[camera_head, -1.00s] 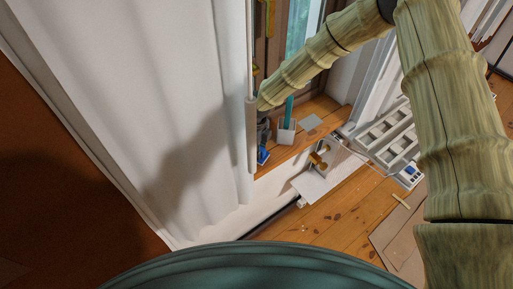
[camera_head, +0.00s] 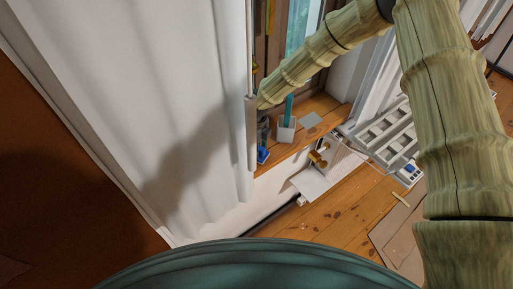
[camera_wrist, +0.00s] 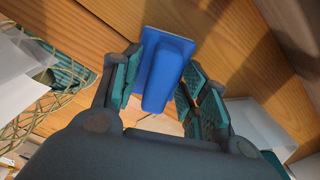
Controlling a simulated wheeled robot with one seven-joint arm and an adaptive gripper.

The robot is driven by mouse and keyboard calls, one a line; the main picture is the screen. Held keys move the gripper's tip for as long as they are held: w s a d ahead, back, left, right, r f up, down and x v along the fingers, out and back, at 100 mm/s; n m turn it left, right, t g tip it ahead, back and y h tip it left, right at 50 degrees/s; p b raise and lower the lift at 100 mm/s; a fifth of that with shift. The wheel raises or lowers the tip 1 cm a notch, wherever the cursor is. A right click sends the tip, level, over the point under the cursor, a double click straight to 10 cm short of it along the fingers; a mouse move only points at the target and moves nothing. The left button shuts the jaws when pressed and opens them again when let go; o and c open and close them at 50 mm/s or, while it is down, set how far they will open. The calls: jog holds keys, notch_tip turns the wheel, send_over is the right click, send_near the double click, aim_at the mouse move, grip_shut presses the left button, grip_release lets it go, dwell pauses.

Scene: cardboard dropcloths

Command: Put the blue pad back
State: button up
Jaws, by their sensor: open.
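The blue pad (camera_wrist: 165,65) is a flat blue plate with a raised, rounded blue block on it. In the wrist view it is at the top centre, against a wooden surface. My gripper (camera_wrist: 160,80) is open, with one teal-lined finger on each side of the pad. The right finger stands apart from it; whether the left finger touches it is hard to tell. In the head view the blue pad (camera_head: 263,156) shows as a small blue patch at the wooden ledge's left end, just below my dark gripper (camera_head: 264,132).
A white cup (camera_head: 286,130) with a teal stick and a grey square (camera_head: 311,120) are on the wooden ledge (camera_head: 325,103). A white curtain (camera_head: 190,110) hangs close on the left. In the wrist view, a wire basket (camera_wrist: 62,92) is left and a white object (camera_wrist: 260,128) right.

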notch_tip(320, 180, up, 12)
jog(key=b, duration=0.3)
jog(key=shift+d+f, duration=0.1)
jog(key=shift+f, duration=0.05)
jog(key=s+d+f+n+t+h, duration=0.1)
jog(key=s+d+f+n+h, duration=0.1)
jog(key=s+d+f+n, duration=0.65)
jog(key=s+d+f+n+t+h, duration=0.1)
jog(key=s+d+f+n, duration=0.2)
jog(key=s+d+f, duration=0.55)
jog(key=s+d+f+n+y, duration=0.1)
jog(key=s+f+n, duration=0.1)
jog(key=s+n, duration=0.2)
jog(key=s+d+f+n+g+y, duration=0.1)
jog(key=s+n, duration=0.3)
jog(key=s, duration=0.6)
jog(key=s+d+f+n+g, duration=0.1)
jog(key=s+d+f+n, duration=0.2)
jog(key=s, duration=0.5)
jog(key=shift+d+f+n+y, duration=0.25)
jog(key=shift+f+n+y, duration=0.15)
jog(key=shift+f+n, duration=0.25)
